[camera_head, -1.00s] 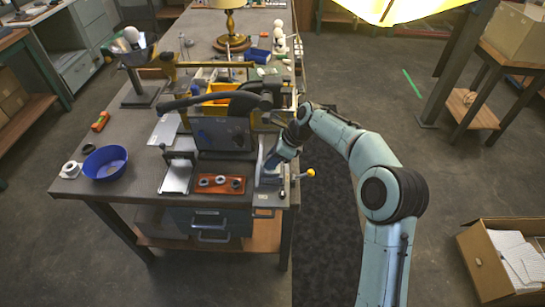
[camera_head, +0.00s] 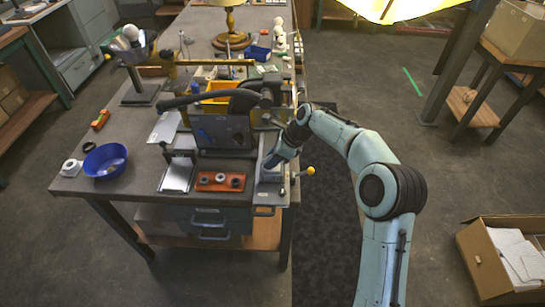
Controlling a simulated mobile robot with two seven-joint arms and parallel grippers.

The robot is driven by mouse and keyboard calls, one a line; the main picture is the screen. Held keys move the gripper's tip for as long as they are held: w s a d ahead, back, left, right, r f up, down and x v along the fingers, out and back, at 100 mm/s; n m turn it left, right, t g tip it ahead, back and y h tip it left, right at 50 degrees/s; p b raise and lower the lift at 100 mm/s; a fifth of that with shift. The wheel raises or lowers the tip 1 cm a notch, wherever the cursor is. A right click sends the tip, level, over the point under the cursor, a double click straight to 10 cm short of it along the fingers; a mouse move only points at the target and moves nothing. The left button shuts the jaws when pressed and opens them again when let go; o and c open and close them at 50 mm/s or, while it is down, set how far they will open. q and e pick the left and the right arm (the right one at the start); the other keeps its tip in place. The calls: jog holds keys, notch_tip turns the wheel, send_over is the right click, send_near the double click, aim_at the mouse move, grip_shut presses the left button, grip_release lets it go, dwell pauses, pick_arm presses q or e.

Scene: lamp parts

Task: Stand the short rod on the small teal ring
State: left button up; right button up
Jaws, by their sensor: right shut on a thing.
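My right arm comes in from the right, and its blue gripper (camera_head: 271,162) points down at the right edge of the workbench (camera_head: 130,196), over a grey fixture (camera_head: 270,192). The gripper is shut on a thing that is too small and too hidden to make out. An orange tray (camera_head: 205,188) to its left holds several small dark ring-like parts (camera_head: 220,177). I cannot tell a small teal ring or the short rod apart in this view. My left gripper is not in view.
A lever with a yellow knob (camera_head: 310,170) sticks out past the bench's right edge. A dark upright panel (camera_head: 222,132) and a black curved arm (camera_head: 215,99) stand left of my gripper. A blue bowl (camera_head: 105,160) sits at the left.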

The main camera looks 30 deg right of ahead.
jog(key=o, duration=1.1)
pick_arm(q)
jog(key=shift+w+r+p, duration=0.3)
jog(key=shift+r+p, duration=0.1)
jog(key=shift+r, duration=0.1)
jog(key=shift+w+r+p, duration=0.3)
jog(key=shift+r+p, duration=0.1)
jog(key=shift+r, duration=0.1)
pick_arm(e)
jog(key=v, duration=1.3)
jog(key=shift+r, duration=0.15)
jog(key=shift+s+d, duration=0.1)
jog(key=shift+s, duration=0.05)
